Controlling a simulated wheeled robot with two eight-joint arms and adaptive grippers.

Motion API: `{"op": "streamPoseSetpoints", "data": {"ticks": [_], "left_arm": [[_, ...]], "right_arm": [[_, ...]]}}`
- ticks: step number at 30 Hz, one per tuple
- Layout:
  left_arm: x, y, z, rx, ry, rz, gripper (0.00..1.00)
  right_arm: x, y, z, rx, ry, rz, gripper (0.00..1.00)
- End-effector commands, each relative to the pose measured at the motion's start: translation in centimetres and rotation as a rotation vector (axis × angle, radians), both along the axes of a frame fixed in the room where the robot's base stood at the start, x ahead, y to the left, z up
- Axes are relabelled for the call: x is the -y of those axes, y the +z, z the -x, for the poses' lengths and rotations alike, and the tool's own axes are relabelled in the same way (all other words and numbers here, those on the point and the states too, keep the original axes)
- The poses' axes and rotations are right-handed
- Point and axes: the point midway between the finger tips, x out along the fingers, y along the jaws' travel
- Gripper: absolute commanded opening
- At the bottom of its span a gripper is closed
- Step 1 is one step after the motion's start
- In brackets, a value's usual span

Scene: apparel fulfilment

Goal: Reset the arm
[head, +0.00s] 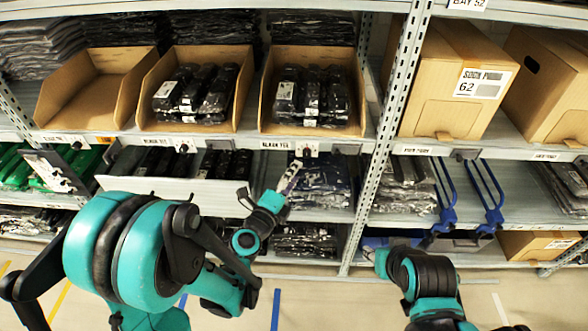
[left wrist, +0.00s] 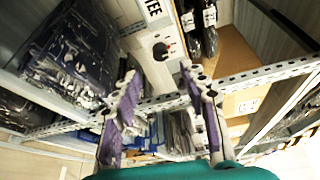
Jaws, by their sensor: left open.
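My right arm (head: 420,275) is low at the bottom right, in front of the lower shelves. Its gripper cannot be made out.
An open cardboard bin (head: 312,88) with black packed garments stands above the left gripper. Packed dark garments (head: 322,190) lie behind it. A metal upright (head: 385,130) stands to its right. The floor (head: 330,305) in front looks clear.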

Motion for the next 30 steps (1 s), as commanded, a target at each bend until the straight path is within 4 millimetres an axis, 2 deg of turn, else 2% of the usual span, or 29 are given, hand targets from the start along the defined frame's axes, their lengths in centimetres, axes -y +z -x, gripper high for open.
{"op": "streamPoseSetpoints", "data": {"ticks": [8,14,19,23,30], "left_arm": [[0.0,0.2,0.0,-0.013,-0.003,0.018,0.44],[0.2,1.3,1.3,-0.175,-0.025,0.195,0.44],[-0.4,1.7,3.8,-0.437,0.018,0.43,0.44],[-1.7,1.3,6.2,-0.643,0.124,0.609,0.44],[-6.2,-0.1,12.1,-0.942,0.492,0.955,0.44]], "right_arm": [[0.0,0.0,0.0,0.0,0.0,0.0,0.39],[0.0,0.0,0.0,0.0,0.0,0.0,0.39],[0.0,0.0,0.0,0.0,0.0,0.0,0.39],[0.0,0.0,0.0,0.0,0.0,0.0,0.39],[0.0,0.0,0.0,0.0,0.0,0.0,0.39]]}}
